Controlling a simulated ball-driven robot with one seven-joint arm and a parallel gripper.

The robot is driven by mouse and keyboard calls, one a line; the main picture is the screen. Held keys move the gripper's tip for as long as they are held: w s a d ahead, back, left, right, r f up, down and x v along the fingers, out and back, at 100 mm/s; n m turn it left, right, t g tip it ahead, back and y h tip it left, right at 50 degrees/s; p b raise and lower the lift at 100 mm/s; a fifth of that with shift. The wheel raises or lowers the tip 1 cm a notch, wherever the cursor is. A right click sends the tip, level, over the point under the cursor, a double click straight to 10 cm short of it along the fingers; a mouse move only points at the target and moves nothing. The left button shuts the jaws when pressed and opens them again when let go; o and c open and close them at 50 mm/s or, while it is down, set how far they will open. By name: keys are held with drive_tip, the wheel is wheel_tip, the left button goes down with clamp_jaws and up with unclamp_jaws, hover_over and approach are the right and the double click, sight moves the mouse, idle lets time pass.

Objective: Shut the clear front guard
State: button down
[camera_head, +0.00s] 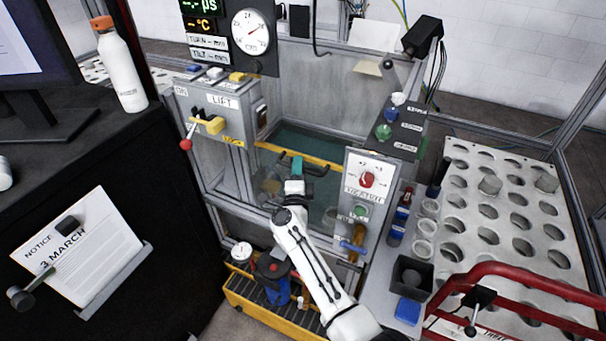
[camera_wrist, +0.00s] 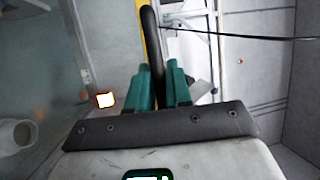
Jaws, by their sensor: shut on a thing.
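The clear front guard (camera_head: 272,148) has a yellow top edge and a faintly tinted see-through panel at the front of the grey machine bay. A black bar handle (camera_head: 318,171) is on the yellow edge. My gripper (camera_head: 297,162) has green fingers and is at this handle, near the middle of the edge. In the wrist view my gripper (camera_wrist: 160,85) is shut on the black handle (camera_wrist: 151,45), which runs between the fingers, with the yellow edge (camera_wrist: 141,30) beside it. My arm hides part of the panel, and its lower border is hard to make out.
A control box with a red knob (camera_head: 367,180) stands close right of my gripper. A LIFT panel (camera_head: 222,101) with a red-ended lever is at left. A yellow crate (camera_head: 262,306) sits low beside my arm. A perforated rack (camera_head: 515,225) and a red rail (camera_head: 530,276) occupy the right.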

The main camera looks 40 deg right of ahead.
drive_tip(key=shift+w+r+p, duration=0.1)
drive_tip(key=shift+r+p, duration=0.8)
drive_tip(key=shift+r, duration=0.85)
drive_tip(key=c, duration=1.4)
unclamp_jaws()
drive_tip(key=v, duration=1.1)
